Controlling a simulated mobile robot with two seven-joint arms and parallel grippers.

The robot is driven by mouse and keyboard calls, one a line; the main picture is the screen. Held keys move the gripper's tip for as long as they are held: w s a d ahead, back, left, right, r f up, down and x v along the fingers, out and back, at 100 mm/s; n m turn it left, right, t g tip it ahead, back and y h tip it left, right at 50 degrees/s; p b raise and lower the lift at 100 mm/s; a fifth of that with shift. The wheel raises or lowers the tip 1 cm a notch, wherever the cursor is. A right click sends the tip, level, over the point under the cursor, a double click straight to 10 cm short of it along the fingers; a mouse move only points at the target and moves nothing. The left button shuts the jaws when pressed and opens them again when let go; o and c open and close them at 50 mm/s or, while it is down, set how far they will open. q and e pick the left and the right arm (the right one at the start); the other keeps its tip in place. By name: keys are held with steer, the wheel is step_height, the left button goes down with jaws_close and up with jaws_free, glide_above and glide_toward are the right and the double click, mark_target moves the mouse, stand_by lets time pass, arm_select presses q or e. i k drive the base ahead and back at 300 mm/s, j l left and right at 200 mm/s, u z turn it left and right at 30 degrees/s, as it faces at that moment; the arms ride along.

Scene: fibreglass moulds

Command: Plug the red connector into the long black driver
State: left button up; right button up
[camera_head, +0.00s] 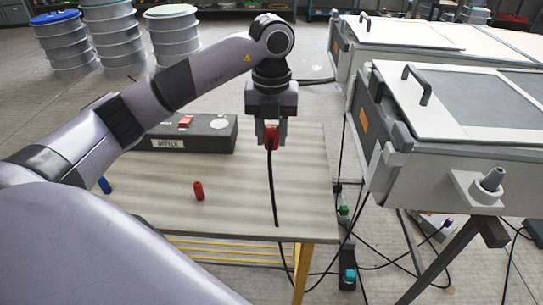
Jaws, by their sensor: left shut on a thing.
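My left gripper (271,140) is shut on the red connector (271,133) above the table. My right gripper is not in view.
On the table (250,205), a red cylinder (198,190) stands in front of the driver and a blue one (104,185) is at the left. Grey mould boxes (440,150) are at the right. Cables lie on the floor. Stacked drums (175,35) stand behind.

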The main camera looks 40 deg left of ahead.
mark_target(218, 133)
steer(key=i+j, duration=0.1)
steer(key=j, duration=0.35)
steer(key=i+j, duration=0.1)
steer(key=j, duration=0.3)
steer(key=i+j, duration=0.15)
steer(key=j, duration=0.3)
